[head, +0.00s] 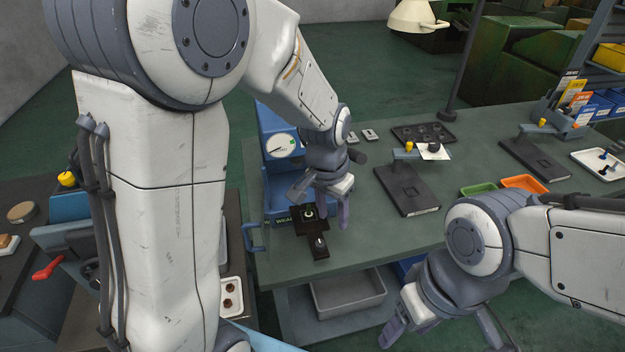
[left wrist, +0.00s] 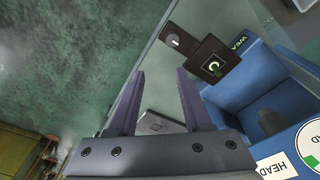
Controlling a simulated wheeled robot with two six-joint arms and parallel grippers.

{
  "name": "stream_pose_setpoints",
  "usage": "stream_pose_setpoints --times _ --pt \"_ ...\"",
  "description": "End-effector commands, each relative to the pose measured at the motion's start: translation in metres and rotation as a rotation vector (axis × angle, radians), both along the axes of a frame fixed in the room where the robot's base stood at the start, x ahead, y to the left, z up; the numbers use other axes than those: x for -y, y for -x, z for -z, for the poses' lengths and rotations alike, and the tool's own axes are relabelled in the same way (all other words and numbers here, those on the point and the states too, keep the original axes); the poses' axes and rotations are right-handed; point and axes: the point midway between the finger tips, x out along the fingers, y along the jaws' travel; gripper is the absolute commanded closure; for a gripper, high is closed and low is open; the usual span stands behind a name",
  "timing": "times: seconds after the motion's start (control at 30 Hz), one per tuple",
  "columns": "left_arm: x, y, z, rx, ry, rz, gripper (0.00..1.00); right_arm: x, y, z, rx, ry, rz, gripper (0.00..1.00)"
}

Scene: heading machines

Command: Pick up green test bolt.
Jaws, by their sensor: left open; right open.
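My left gripper (head: 332,208) is open and empty, pointing down just right of the green part in the head view. I cannot tell its exact height above it. My right gripper (head: 443,335) is open and empty, low in front of the bench edge.
A dark slide with a round grey knob (head: 320,243) extends from the plate. Black flat fixtures (head: 405,190) and a green tray (head: 478,188) and orange tray (head: 524,183) lie to the right. A grey bin (head: 347,296) is below the green bench top (head: 370,235).

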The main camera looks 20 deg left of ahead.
Motion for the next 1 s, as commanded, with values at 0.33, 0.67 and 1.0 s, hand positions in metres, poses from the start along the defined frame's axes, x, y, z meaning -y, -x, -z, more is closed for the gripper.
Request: stream_pose_setpoints --times 0.33,0.67,1.0 --pt "-0.091 -0.067 0.000 0.026 -0.021 -0.141 0.51 0.000 0.000 -0.054 -0.001 0.001 0.001 0.38" --pt "-0.090 -0.074 0.043 0.029 -0.022 -0.139 0.51 0.000 0.000 -0.062 -0.001 0.001 -0.001 0.38" --pt "-0.085 -0.085 0.071 0.026 -0.022 -0.138 0.51 0.000 0.000 -0.085 0.000 0.001 -0.005 0.38"
